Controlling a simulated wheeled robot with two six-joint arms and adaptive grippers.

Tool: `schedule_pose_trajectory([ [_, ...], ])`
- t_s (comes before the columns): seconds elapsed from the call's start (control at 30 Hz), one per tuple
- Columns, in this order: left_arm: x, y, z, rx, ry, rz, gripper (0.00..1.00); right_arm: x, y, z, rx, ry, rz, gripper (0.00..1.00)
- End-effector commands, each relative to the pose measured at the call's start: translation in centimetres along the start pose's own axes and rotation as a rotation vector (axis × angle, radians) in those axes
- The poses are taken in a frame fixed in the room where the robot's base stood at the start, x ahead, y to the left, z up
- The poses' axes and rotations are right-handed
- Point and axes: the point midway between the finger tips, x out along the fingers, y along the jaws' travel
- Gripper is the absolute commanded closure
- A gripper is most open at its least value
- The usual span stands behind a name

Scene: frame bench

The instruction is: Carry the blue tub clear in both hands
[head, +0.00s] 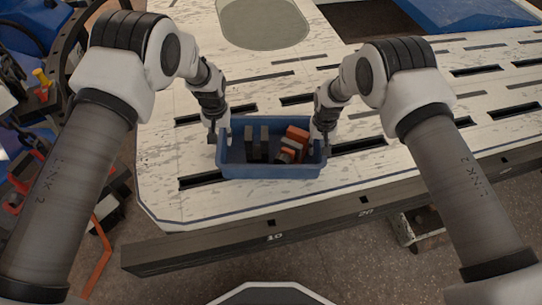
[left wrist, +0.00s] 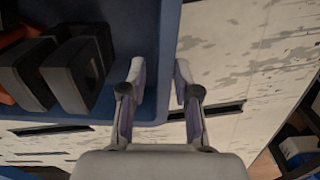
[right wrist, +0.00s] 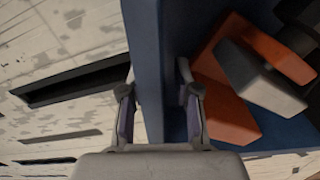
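The blue tub (head: 270,170) is on the pale slotted bench, its long side towards me, holding dark blocks (head: 257,145) and orange and grey pieces (head: 293,142). My left gripper (head: 218,136) is at its left end. In the left wrist view its fingers (left wrist: 159,80) straddle the tub's end wall, one inside and one outside, with a gap on the inner side. My right gripper (head: 321,136) is at the right end. In the right wrist view its fingers (right wrist: 156,80) straddle that wall, also with an inner gap. I cannot tell whether the tub's underside touches the bench.
The bench top (head: 170,160) has several dark slots, with bare room around the tub. A grey oval patch (head: 263,22) lies behind it. The bench's dark front rail (head: 270,237) runs nearer me. A blue item (head: 465,12) is at the back right, and cluttered tools are at the left.

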Motion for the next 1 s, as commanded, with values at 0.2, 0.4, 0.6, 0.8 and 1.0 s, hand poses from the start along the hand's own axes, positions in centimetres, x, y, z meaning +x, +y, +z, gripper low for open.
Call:
schedule_pose_trajectory([
  [0.2, -5.3, 0.0, 0.0, 0.0, 0.002, 0.0, 0.69, 0.0, 0.0, 0.0, 0.0, 0.0, 0.0, 0.69],
  [0.4, -7.0, 0.0, 0.1, 0.0, -0.001, 0.0, 0.69, -0.4, 0.0, 0.0, 0.0, 0.001, 0.0, 0.69],
  [0.6, -7.0, 0.0, 0.1, 0.0, -0.001, 0.0, 0.69, -4.1, 0.0, -0.1, -0.001, 0.004, 0.001, 0.69],
  [0.8, -7.0, 0.0, 0.1, 0.0, -0.001, 0.0, 0.69, -9.2, 0.0, -0.1, -0.001, 0.003, 0.0, 0.69],
  [1.0, -6.9, 0.0, 0.1, 0.0, -0.001, 0.0, 0.69, -11.8, 0.0, 0.0, 0.0, 0.0, 0.0, 0.69],
])
